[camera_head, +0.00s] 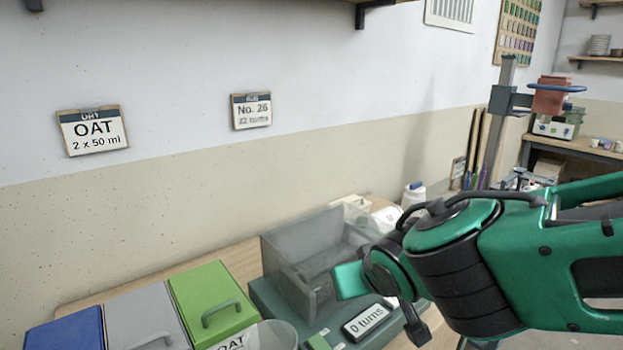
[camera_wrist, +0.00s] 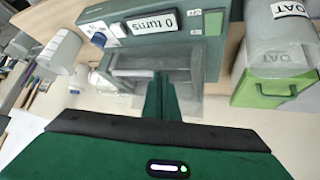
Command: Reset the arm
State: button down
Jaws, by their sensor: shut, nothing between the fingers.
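My gripper (camera_wrist: 161,95) shows in the wrist view with its two green fingers together and nothing between them. In that view the fingers overlap the grey open box of the machine, whose display (camera_wrist: 152,24) reads "0 turns"; I cannot tell the gap. In the head view my green and black arm reaches in from the right in front of the machine (camera_head: 268,306), and its fingertips are not clear there.
Blue (camera_head: 70,332), grey (camera_head: 140,305) and green (camera_head: 212,300) lidded bins stand left of the machine. A clear bucket labelled OAT (camera_wrist: 282,40) stands by the green bin. Wall cards read "OAT 2 x 50 ml" (camera_head: 93,132) and "No. 26 22 turns" (camera_head: 252,111). A white bottle (camera_head: 413,195) stands behind my arm.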

jog(key=s+d+f+m+g+h, duration=0.1)
jog(key=s+d+m+g+h, duration=0.15)
jog(key=d, duration=0.85)
jog(key=s+d+f+m+g+h, duration=0.1)
jog(key=s+d+f+m+g, duration=0.15)
jog(key=d, duration=0.85)
jog(key=s+d+m+g+y, duration=0.2)
jog(key=s+d+m+g, duration=0.1)
jog(key=s+d, duration=0.7)
jog(key=s+m, duration=0.1)
jog(key=s, duration=0.3)
jog(key=shift+s+d+f+y, duration=0.2)
jog(key=shift+s+y, duration=0.15)
jog(key=shift+w+f+g, duration=0.25)
jog(key=shift+w+g, duration=0.05)
jog(key=shift+w, duration=0.35)
